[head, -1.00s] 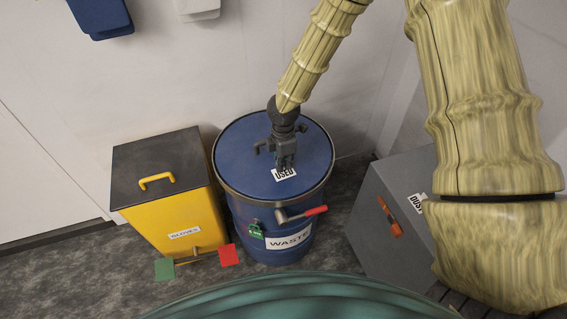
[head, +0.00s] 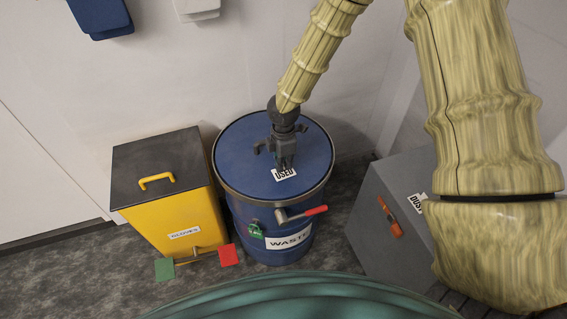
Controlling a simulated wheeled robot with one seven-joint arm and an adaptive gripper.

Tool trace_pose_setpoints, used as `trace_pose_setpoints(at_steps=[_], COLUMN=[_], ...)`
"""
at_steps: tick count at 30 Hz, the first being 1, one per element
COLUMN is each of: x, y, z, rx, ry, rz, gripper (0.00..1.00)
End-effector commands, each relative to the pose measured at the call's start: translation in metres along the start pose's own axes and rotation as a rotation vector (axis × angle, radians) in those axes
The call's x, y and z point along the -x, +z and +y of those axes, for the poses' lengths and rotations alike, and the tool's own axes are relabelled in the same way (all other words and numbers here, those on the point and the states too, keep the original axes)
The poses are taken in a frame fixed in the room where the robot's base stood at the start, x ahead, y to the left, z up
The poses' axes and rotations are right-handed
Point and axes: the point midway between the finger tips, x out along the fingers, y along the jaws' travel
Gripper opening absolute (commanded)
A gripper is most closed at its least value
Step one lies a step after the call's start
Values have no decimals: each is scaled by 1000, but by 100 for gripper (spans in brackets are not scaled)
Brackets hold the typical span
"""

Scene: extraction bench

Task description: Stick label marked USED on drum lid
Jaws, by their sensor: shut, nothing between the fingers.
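The white label marked USED (head: 287,176) lies flat on the front part of the blue drum lid (head: 240,150). The lid closes the blue drum (head: 240,217), which bears a WASTE sign (head: 290,238). My gripper (head: 285,167) points down over the lid with its fingertips at the label's upper edge. Its fingers are shut with nothing between them. They hide a little of the label's top. I cannot tell whether the fingertips touch the label.
A yellow GLOVES bin (head: 172,220) with a dark lid stands left of the drum, with green (head: 164,269) and red (head: 228,255) pedals in front. A red-handled lever (head: 302,213) juts from the drum. A grey DUST box (head: 375,215) stands at the right.

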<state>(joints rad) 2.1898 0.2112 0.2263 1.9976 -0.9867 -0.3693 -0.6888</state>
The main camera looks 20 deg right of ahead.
Motion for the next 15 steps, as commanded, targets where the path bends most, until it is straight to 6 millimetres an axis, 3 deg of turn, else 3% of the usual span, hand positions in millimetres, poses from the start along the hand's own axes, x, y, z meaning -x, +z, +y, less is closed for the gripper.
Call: trace_pose_setpoints(at_steps=[15], x=[-6], y=[0], z=[0], rx=[0], ry=[0], rz=[0], gripper=[0])
